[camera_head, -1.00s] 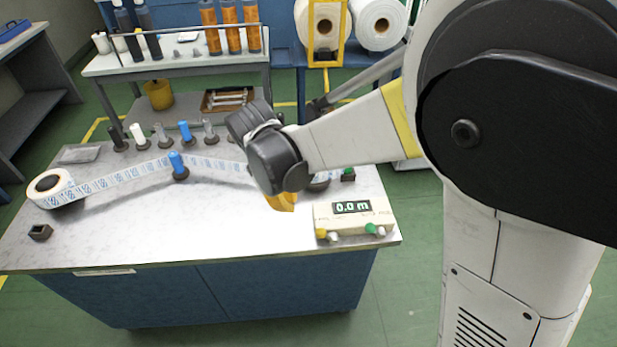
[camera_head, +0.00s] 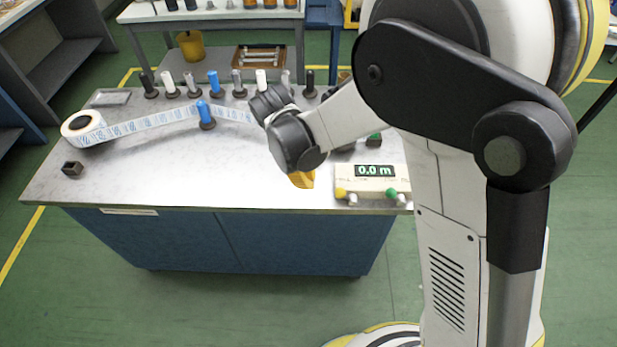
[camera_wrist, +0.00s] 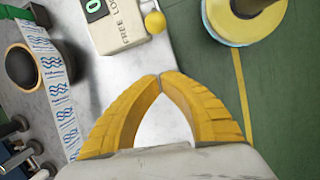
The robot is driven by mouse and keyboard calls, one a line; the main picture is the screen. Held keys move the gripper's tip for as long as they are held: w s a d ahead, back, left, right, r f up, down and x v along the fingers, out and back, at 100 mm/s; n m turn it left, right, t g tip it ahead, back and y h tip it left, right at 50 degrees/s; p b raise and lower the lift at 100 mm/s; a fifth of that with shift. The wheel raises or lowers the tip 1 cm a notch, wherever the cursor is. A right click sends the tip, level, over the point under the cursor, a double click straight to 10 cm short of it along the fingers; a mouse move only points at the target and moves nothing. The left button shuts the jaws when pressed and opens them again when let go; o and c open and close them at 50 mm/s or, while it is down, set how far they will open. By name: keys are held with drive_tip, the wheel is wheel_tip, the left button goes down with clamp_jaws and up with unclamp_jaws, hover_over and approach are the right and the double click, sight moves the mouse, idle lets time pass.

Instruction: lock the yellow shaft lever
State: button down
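The yellow lever knob (camera_wrist: 155,22) is a small round ball at the edge of a white counter box (camera_wrist: 120,27), beside printed words reading FREE and part of LOCK. In the head view the yellow knob (camera_head: 341,193) sits at the front left of the counter box (camera_head: 365,179), which displays 0.0 m. My gripper (camera_wrist: 160,76) has yellow ribbed fingers whose tips meet with nothing between them. The tips are apart from the knob, which lies beyond them in the wrist view. In the head view my gripper (camera_head: 302,180) is above the table, left of the box, mostly hidden by my wrist.
The grey table (camera_head: 200,180) carries a label roll (camera_head: 82,126) with its printed web (camera_head: 150,123) running past a blue post (camera_head: 205,112). Several coloured posts stand along the back edge. A green knob (camera_head: 391,192) is on the box's right. The front left tabletop is mostly clear.

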sight(316, 199)
drive_tip(key=b+x, duration=0.2)
drive_tip(key=x, duration=0.4)
drive_tip(key=shift+f, duration=0.1)
drive_tip(key=d+r, duration=0.2)
drive_tip(key=shift+s+d+r+b, duration=0.2)
drive_tip(key=shift+s+d+b, duration=0.15)
drive_tip(key=shift+s+b, duration=0.05)
drive_tip(key=shift+d+r, duration=0.2)
drive_tip(key=shift+r, duration=0.1)
drive_tip(key=shift+d+r+y, duration=0.15)
drive_tip(key=shift+y, duration=0.25)
